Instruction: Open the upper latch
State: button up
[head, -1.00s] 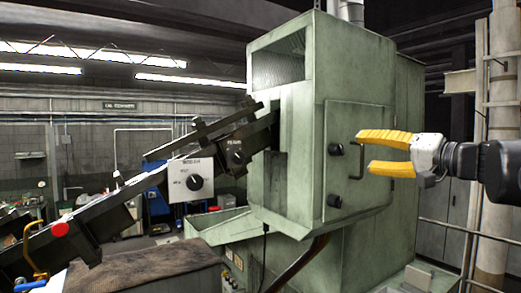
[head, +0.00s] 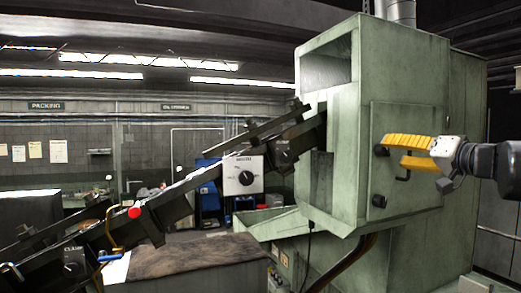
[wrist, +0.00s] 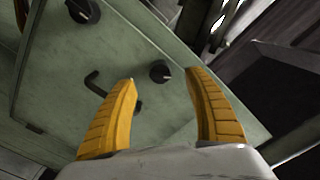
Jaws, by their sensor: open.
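The green machine's door (head: 420,125) has two black knob-like latches near its left edge. The upper latch (head: 381,150) is just below and left of my gripper's fingertips in the head view. The lower latch (head: 379,201) sits straight below it. A black bent handle (head: 404,173) is between them, to the right. My gripper (head: 393,151) has yellow fingers and is open and empty in front of the door. In the wrist view, what looks like the upper latch (wrist: 159,72) shows between the open fingers (wrist: 163,78), beyond the tips; I see no contact.
The machine's green housing (head: 335,150) surrounds the door. A sloping dark feed rail (head: 190,180) with a red knob (head: 134,212) runs to its left side. Space in front of the door looks clear.

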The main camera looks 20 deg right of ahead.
aim_at(388, 151)
jog(key=w, duration=0.3)
jog(key=shift+a, duration=0.15)
jog(key=shift+w+f+n, duration=0.1)
jog(key=shift+w+n, duration=0.1)
jog(key=shift+n, duration=1.5)
jog(key=n, duration=0.2)
jog(key=shift+s+r+n, duration=0.2)
jog(key=shift+s+n, duration=0.1)
jog(key=shift+s, duration=0.05)
jog(key=shift+n, duration=0.4)
jog(key=shift+w+f+n, duration=0.15)
jog(key=shift+w+n, duration=0.1)
jog(key=shift+n, duration=0.25)
jog(key=shift+s, duration=0.1)
jog(key=shift+s, duration=0.1)
